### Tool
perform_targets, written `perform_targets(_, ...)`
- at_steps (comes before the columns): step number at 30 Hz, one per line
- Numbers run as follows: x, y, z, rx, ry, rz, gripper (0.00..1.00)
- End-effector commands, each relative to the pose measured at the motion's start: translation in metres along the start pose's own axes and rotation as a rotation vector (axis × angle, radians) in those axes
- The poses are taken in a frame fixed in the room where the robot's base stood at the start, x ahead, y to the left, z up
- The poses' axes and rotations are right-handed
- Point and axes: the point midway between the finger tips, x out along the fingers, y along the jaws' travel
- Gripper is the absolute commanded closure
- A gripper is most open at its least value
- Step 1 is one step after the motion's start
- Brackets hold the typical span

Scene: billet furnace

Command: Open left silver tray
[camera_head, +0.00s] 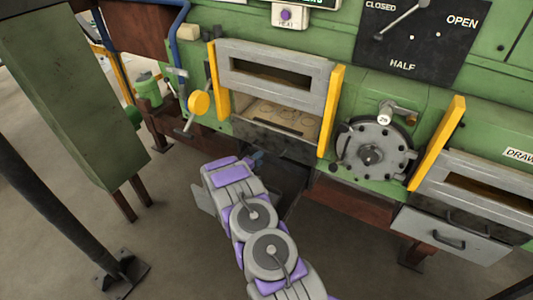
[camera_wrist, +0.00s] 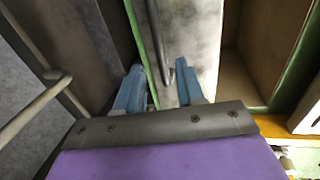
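The left silver tray shows in the wrist view as a pale metal panel (camera_wrist: 198,45) with a thin grey bar handle (camera_wrist: 158,40). My gripper (camera_wrist: 152,85) has two blue fingers spread apart, one on each side of the handle's near end. Contact with the handle cannot be told. The right silver tray (camera_head: 455,236) has a dark handle.
The left furnace opening (camera_head: 275,75) has a silver frame between yellow posts. A round dial (camera_head: 375,150) sits to its right. A yellow knob (camera_head: 199,103) and blue pipe are at left. A green cabinet (camera_head: 70,95) stands far left, with clear floor in front.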

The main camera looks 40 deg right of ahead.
Motion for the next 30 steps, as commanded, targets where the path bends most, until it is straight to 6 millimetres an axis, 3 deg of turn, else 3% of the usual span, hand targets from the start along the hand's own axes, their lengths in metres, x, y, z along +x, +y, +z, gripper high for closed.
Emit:
perform_targets(6, 0.038, 0.003, 0.001, 0.001, 0.000, 0.001, 0.62)
perform_targets(15, 0.072, 0.002, 0.002, -0.001, -0.002, 0.001, 0.62)
perform_targets(21, 0.082, 0.001, 0.001, -0.001, -0.002, 0.001, 0.62)
perform_targets(30, 0.083, 0.001, 0.001, -0.002, -0.002, 0.001, 0.63)
